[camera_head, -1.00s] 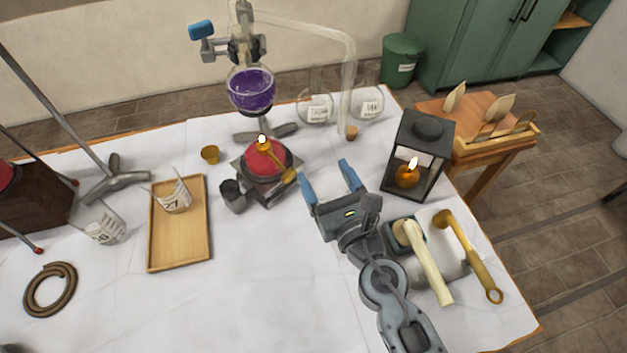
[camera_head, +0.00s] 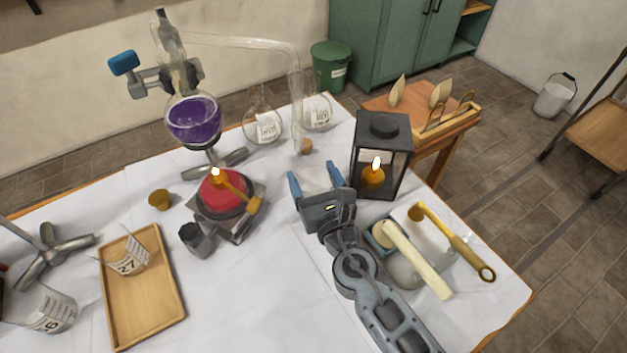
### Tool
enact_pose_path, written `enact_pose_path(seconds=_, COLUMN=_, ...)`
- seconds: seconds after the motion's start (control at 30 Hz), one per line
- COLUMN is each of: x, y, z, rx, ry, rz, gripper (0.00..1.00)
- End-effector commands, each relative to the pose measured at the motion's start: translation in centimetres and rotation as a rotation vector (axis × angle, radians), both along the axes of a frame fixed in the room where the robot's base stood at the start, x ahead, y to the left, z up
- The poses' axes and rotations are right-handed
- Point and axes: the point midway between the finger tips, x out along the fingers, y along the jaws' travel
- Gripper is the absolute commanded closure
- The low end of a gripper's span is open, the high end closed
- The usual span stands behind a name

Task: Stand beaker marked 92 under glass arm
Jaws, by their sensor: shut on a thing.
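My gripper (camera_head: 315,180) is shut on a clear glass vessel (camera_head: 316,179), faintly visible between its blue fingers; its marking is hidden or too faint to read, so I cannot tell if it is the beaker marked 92. The glass arm (camera_head: 297,100) runs right from the stand above the purple flask (camera_head: 193,120) and bends down, its lower end just beyond and left of my gripper. A cork-coloured stopper (camera_head: 307,147) is by that end. A beaker marked 27 (camera_head: 128,262) is on the wooden tray (camera_head: 165,318). Another beaker (camera_head: 50,312) at lower left shows a 6.
A lit lantern (camera_head: 382,130) stands close right of my gripper. Two labelled round flasks (camera_head: 264,128) stand behind. A burner with a red body (camera_head: 222,193) is to the left. White cloth is clear front-centre.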

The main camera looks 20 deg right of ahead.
Motion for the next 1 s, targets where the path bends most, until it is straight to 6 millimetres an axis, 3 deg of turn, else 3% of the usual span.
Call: enact_pose_path(seconds=1.0, x=5.5, y=1.1, z=0.0, rx=0.001, ry=-0.001, rz=0.001, gripper=0.54)
